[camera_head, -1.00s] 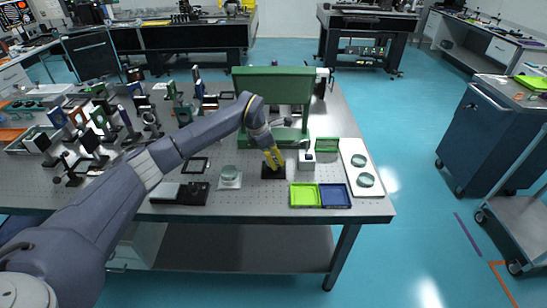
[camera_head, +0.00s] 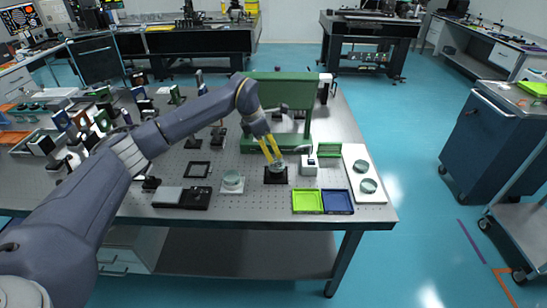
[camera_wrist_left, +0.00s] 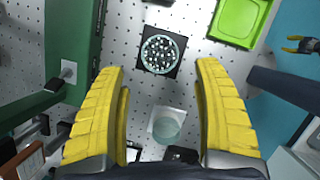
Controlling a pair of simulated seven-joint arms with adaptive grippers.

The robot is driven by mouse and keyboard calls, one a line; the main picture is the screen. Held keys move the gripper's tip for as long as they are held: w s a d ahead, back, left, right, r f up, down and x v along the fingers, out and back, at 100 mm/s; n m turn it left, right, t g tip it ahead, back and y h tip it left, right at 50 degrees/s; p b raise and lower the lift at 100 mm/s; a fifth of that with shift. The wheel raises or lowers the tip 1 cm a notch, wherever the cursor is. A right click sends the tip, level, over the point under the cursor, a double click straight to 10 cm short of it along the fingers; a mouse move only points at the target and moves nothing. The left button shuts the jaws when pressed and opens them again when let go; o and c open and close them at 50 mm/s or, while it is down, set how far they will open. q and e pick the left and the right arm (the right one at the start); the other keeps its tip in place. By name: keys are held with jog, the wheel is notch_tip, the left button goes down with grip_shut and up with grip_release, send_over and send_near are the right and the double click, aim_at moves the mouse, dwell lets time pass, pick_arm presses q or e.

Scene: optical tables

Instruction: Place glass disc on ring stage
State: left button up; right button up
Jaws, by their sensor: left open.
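My left gripper (camera_head: 275,160) is open, its yellow fingers spread above the ring stage. In the left wrist view its fingertips (camera_wrist_left: 161,75) stand wide apart with nothing between them. The ring stage is a black square base (camera_head: 284,180); in the left wrist view its dark corner (camera_wrist_left: 181,69) shows ahead of the fingers. A round, clear glass disc (camera_wrist_left: 163,54) appears to lie flat on it, inside the square's edges. Another glass disc (camera_head: 232,179) sits on a white pad left of the stage. My right gripper (camera_wrist_left: 298,45) shows small at the wrist view's right edge, fingers apart.
A green frame (camera_head: 277,92) stands behind the stage. Lime (camera_head: 307,201) and blue (camera_head: 338,202) trays lie front right. A white plate (camera_head: 372,198) with two glass discs and a small white box (camera_head: 309,168) are right. Crowded optics fill the table's left.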

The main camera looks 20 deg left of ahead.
pick_arm(q)
jog(key=shift+v, duration=2.35)
